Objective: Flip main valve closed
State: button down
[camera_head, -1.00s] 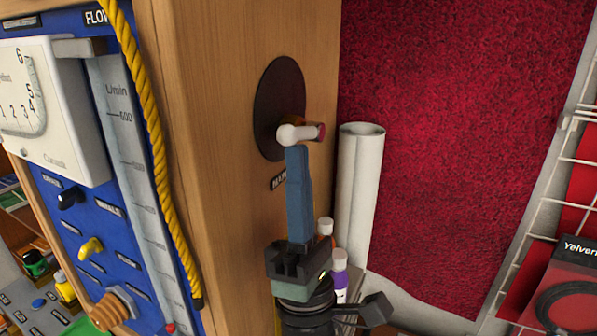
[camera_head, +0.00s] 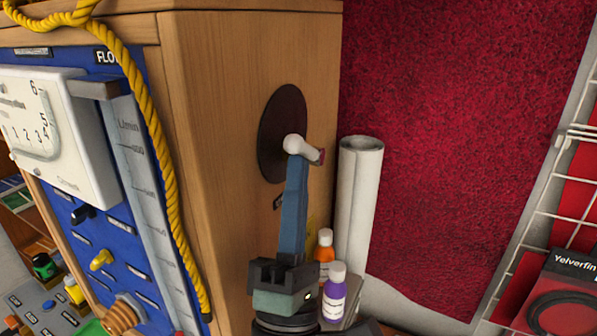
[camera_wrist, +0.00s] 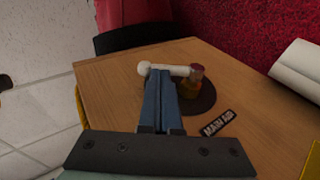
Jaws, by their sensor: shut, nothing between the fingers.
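The main valve is a white lever with a ball-shaped end (camera_head: 294,144) on a dark round plate (camera_head: 280,120) on the side of the wooden cabinet. In the head view the lever slants down to the right, to a dark red end. In the wrist view the lever (camera_wrist: 170,69) lies across the plate, beside a "MAIN AIR" label (camera_wrist: 217,123). My gripper (camera_head: 297,160) is shut and empty, with its blue fingers pointing up. Its tips are at the lever, near the ball end, and overlap it in both views. I cannot tell for certain whether they touch.
A blue flow panel (camera_head: 100,215) with knobs and a hanging yellow rope (camera_head: 155,130) is on the cabinet's left face. A white roll (camera_head: 357,200), an orange bottle (camera_head: 325,252) and a purple-labelled bottle (camera_head: 334,295) stand right of my gripper. A wire rack (camera_head: 560,160) is far right.

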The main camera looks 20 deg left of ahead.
aim_at(301, 151)
jog(key=shift+w+r+m+h+p, duration=0.2)
jog(key=shift+r+p, duration=0.35)
jog(key=shift+r, duration=0.35)
jog(key=shift+w+r+m+h+p, duration=0.1)
jog(key=shift+w+r+p, duration=0.1)
jog(key=shift+r+p, duration=0.5)
jog(key=shift+d+b+x, duration=0.1)
jog(key=shift+b+x, duration=0.15)
jog(key=shift+x, duration=0.45)
jog(key=shift+d+b+x, duration=0.15)
jog(key=shift+b+x, duration=0.1)
jog(key=shift+x, duration=0.4)
jog(key=shift+w+r, duration=0.1)
jog(key=shift+w, duration=0.05)
jog(key=shift+d, duration=0.1)
